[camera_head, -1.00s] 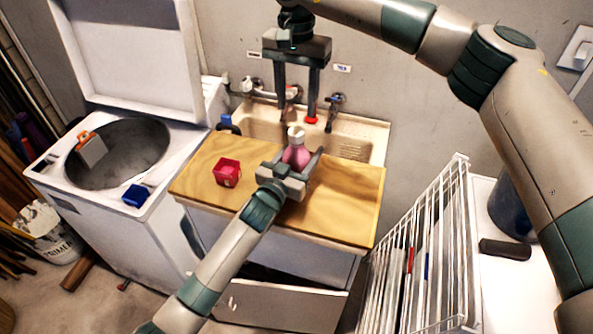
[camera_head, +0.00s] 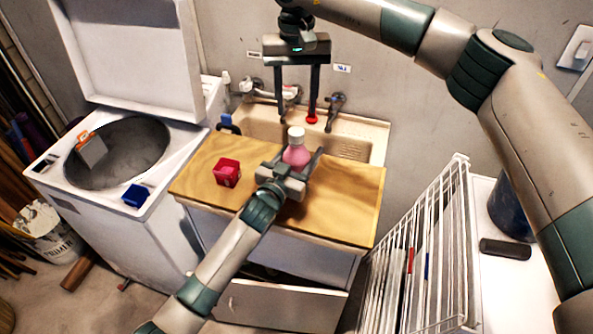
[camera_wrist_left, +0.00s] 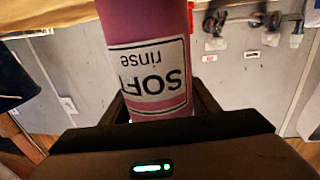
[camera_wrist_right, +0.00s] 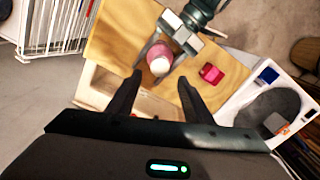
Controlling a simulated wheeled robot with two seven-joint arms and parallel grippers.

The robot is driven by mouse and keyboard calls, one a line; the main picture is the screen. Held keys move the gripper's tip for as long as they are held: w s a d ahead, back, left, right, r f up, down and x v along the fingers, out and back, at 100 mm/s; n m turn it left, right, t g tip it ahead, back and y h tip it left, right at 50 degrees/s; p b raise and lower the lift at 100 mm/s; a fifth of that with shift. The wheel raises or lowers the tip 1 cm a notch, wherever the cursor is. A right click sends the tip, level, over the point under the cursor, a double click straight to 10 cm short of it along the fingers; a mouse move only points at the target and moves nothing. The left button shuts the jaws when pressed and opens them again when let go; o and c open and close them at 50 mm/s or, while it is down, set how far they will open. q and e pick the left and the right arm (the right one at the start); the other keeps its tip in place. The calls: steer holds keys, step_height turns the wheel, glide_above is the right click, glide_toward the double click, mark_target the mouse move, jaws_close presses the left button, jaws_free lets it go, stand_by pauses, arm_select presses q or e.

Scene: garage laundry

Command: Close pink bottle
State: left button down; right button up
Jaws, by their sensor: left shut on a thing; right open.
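The pink bottle (camera_head: 296,157) stands upright on the wooden board, with a white top (camera_head: 296,133). My left gripper (camera_head: 298,172) is shut around its body from the front. In the left wrist view, the bottle (camera_wrist_left: 150,45) fills the space between the fingers, and its "SOFT rinse" label appears upside down. My right gripper (camera_head: 298,120) is open and empty, pointing down just above and behind the bottle. In the right wrist view, the white top (camera_wrist_right: 160,66) lies beyond the open fingertips (camera_wrist_right: 160,80), apart from them. Whether the top is fully seated cannot be told.
A red box (camera_head: 227,173) sits on the wooden board (camera_head: 345,205), left of the bottle. The sink (camera_head: 262,121) with taps is behind. An open washer (camera_head: 165,185) stands left, with a blue box (camera_head: 136,195). A white wire rack (camera_head: 462,215) stands right.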

mark_target(296, 131)
steer(key=shift+f, duration=3.9)
steer(key=c, duration=1.1)
steer(key=shift+m, duration=0.3)
